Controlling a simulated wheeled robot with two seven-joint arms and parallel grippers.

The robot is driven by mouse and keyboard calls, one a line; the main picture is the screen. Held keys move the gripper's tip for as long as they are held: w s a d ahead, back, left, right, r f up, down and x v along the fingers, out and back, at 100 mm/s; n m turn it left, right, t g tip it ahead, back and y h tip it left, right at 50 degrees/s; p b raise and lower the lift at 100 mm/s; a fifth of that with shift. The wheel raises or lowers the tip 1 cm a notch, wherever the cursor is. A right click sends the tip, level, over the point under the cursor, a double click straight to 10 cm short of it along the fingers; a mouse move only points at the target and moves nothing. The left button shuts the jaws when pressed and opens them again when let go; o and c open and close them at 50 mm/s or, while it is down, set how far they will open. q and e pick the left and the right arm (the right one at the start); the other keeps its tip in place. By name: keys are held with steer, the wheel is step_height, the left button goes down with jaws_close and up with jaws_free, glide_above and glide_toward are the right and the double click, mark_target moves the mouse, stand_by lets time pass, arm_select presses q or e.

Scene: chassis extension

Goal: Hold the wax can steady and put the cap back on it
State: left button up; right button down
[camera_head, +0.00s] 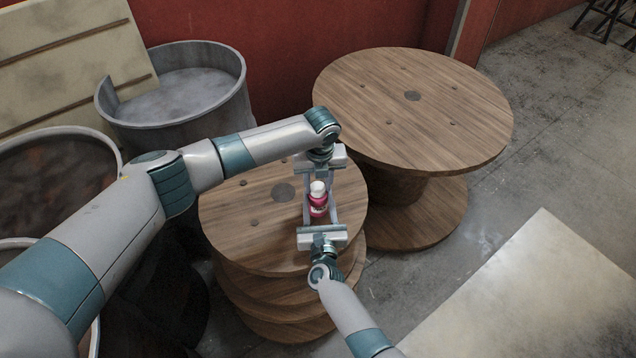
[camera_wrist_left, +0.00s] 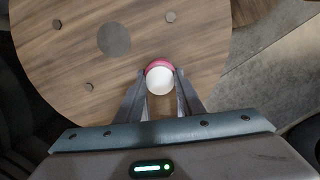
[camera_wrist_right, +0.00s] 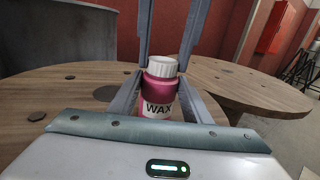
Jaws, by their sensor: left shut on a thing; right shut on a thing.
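The wax can (camera_head: 318,208) is pink-red with a white "WAX" label and stands upright on the near wooden spool table. It also shows in the right wrist view (camera_wrist_right: 158,103). The white cap (camera_wrist_right: 162,67) sits at the can's top, with no clear gap between them; whether it is seated cannot be told. My left gripper (camera_head: 317,187) reaches down from above, shut on the cap, which also shows from above in the left wrist view (camera_wrist_left: 160,80). My right gripper (camera_wrist_right: 158,92) comes in level from the near side, shut on the can's body.
The near spool table (camera_head: 240,225) is otherwise clear. A larger spool table (camera_head: 420,100) stands behind right. Grey metal tubs (camera_head: 175,115) stand at the left, with a board leaning behind. A pale sheet (camera_head: 530,300) lies on the floor at right.

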arm_select(q)
steer(key=m+h, duration=0.1)
steer(key=m, duration=0.5)
steer(key=shift+a, duration=0.15)
steer(key=m, duration=0.4)
steer(key=shift+r, duration=0.1)
steer(key=shift+m+g+h, duration=0.3)
steer(key=shift+m, duration=0.7)
steer(key=o, duration=1)
steer(key=shift+r, duration=2.2)
steer(key=shift+c, duration=0.4)
